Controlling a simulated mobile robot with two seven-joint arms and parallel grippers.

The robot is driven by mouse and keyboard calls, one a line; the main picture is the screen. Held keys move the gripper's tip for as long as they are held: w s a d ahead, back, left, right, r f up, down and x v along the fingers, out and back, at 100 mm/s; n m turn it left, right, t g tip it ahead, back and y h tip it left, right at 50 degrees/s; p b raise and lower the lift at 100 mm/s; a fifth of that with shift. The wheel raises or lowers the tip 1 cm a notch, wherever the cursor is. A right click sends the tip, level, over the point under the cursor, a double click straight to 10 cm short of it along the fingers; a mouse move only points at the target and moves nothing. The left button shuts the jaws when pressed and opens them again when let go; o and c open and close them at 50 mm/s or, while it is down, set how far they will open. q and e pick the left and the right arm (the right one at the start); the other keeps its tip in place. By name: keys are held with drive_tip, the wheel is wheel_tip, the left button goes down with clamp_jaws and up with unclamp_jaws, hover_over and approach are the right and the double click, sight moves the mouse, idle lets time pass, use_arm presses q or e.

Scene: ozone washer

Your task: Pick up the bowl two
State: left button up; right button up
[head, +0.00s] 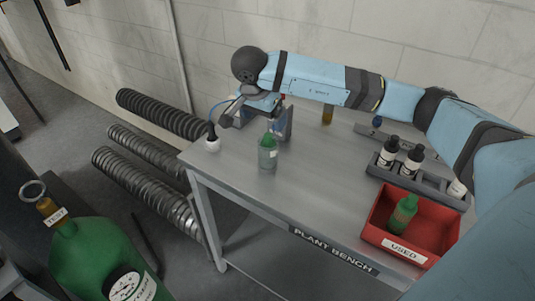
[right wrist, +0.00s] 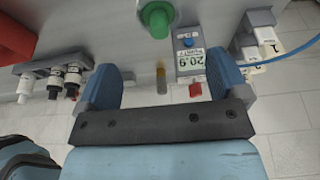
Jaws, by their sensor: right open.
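I cannot make out anything that is clearly a bowl in either view. My right gripper (head: 252,106) hangs over the far left part of the plant bench (head: 318,188). In the right wrist view its two blue fingers (right wrist: 166,84) are wide apart with nothing gripped. Beyond the fingers, a grey meter reading 20.9 (right wrist: 190,60) and a small brown vial (right wrist: 161,80) show between them. White blocks (right wrist: 267,50), one labelled 1, sit in a grey holder beside the right finger. My left gripper is not in view.
A green-topped bottle stands in a grey cup (head: 267,158) near the bench's front left. A red bin marked USED (head: 386,238) holds a green bottle (head: 403,214). A grey rack (head: 428,180) holds white bottles. A green cylinder (head: 95,258) stands front left.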

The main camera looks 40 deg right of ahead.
sight(266, 136)
drive_tip(key=x, duration=0.4)
drive_tip(key=shift+d+f, duration=0.1)
drive_tip(key=shift+f, duration=0.6)
drive_tip(key=x, duration=0.1)
drive_tip(key=p+x, duration=0.1)
drive_tip(key=x, duration=0.3)
drive_tip(key=shift+a+f, duration=0.15)
drive_tip(key=shift+a, duration=0.15)
drive_tip(key=c, duration=1.4)
